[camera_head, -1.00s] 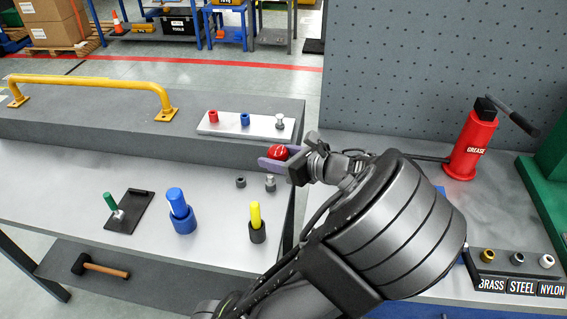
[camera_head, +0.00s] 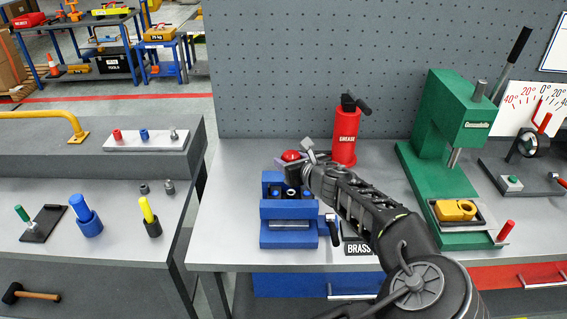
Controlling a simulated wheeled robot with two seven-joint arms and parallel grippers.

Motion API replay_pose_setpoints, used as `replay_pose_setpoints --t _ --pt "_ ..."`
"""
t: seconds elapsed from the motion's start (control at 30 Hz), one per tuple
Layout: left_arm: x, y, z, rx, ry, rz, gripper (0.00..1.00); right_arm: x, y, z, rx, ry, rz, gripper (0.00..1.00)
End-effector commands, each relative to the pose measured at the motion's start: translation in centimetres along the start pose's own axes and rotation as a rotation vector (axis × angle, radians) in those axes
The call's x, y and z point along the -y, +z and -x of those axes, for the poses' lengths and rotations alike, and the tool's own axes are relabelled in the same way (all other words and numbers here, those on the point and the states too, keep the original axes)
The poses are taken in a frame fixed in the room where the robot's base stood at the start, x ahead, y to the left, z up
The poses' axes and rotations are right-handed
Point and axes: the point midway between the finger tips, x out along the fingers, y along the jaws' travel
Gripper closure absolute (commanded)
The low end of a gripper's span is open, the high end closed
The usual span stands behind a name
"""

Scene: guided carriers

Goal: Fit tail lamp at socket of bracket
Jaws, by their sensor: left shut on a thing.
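The red tail lamp (camera_head: 290,155) is in my left gripper (camera_head: 288,166), which is shut on it, above the back of a blue vise-like fixture (camera_head: 290,237). The lamp's red dome faces up. Its underside is hidden by the gripper. Small round dark and light parts show in the top of the blue fixture, just below and in front of the gripper. I cannot tell which part is the bracket or its socket. I cannot tell whether the lamp touches anything below. My right gripper is not in view.
A red grease can (camera_head: 346,136) stands close behind and right of the gripper. A green press (camera_head: 440,125) stands further right. A tray labelled BRASS (camera_head: 359,249) is partly hidden by my arm. The bench left of the blue fixture is clear. The left bench (camera_head: 110,240) holds pegs and a handled plate.

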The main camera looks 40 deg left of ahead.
Motion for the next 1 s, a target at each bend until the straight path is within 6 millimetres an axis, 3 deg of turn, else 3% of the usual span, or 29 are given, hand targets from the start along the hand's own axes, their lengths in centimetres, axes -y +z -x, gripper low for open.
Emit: replay_pose_setpoints --t 0.4,1.0 --pt "0.0 0.2 0.1 0.002 -0.001 0.000 0.99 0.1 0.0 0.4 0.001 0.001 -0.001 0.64" --pt "0.0 -4.1 -1.7 0.002 -0.001 0.000 0.99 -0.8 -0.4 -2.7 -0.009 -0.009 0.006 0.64"
